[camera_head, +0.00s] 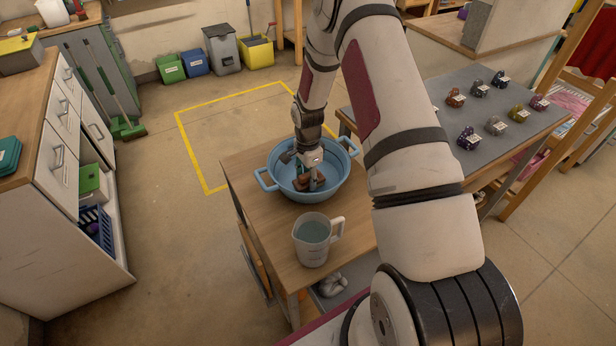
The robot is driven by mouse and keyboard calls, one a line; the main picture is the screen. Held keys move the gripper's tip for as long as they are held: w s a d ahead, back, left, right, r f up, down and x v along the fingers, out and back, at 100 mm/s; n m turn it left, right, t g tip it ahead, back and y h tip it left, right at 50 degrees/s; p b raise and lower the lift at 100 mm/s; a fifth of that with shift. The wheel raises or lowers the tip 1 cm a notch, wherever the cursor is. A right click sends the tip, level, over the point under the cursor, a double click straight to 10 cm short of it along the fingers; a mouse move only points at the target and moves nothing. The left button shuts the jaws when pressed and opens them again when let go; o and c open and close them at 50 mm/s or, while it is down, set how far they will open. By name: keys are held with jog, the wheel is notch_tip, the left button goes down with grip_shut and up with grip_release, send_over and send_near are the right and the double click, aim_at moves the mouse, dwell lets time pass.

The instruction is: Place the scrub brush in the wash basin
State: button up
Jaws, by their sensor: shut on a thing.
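The wash basin (286,193) is a round blue tub with loop handles on a small wooden table. My gripper (310,184) points down inside the basin's outline. It is shut on a brown thing, which I take to be the scrub brush (301,183). The brush shows low within the basin, below the rim as seen from here. My fingers hide part of it. I cannot tell whether the brush touches the basin floor.
A measuring jug (312,243) with a white handle stands on the table (262,224) in front of the basin. A grey table (440,98) with several small patterned items is at the right. Drawers (57,150) stand at the left. The floor inside the yellow outline is clear.

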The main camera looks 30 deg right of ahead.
jog(key=shift+f, duration=0.1)
jog(key=o, duration=1.2)
